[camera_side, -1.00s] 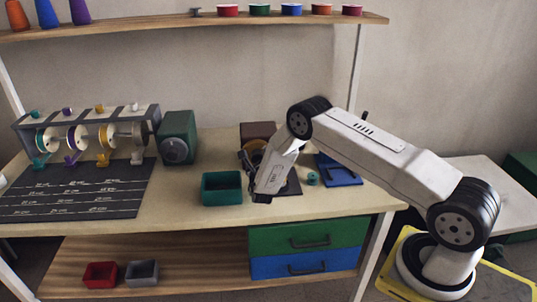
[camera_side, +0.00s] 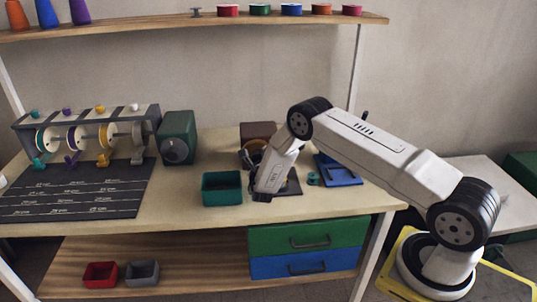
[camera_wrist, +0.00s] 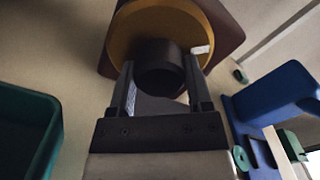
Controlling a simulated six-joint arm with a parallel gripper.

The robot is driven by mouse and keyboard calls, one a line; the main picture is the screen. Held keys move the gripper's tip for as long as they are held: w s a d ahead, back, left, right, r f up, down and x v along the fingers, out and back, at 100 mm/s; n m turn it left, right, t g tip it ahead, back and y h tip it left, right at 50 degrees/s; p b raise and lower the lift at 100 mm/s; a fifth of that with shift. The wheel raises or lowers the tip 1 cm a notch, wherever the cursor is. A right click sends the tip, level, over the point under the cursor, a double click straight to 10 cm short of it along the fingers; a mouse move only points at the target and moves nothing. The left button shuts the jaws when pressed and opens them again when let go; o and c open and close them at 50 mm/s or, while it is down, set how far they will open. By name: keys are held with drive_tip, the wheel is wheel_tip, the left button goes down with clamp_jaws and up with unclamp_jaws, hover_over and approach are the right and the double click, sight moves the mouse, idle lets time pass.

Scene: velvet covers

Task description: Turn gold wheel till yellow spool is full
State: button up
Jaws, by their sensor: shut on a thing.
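The gold wheel (camera_wrist: 128,28) is on the front of a brown block (camera_side: 257,130). It is large in the wrist view and mostly covered by my arm in the side view. A black round knob (camera_wrist: 158,55) stands out from the wheel. My gripper (camera_wrist: 158,85) is shut on this knob, one finger on each side. A small white mark (camera_wrist: 201,50) shows on the wheel's right side. A spool with yellow thread (camera_side: 104,136) sits on the grey rack at the left of the bench. How full it is cannot be told.
A green open box (camera_side: 222,188) stands left of my gripper. A blue stand (camera_side: 338,170) and a small teal ring (camera_side: 313,179) are to the right. A green machine (camera_side: 179,138) stands beside the spool rack. The bench front by the green box is bare.

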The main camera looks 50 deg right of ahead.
drive_tip(key=shift+m, duration=0.4)
drive_tip(key=m, duration=1.1)
idle(0.4)
drive_tip(key=o, duration=1.3)
drive_tip(key=shift+s+a, duration=0.1)
drive_tip(key=shift+v, duration=3.8)
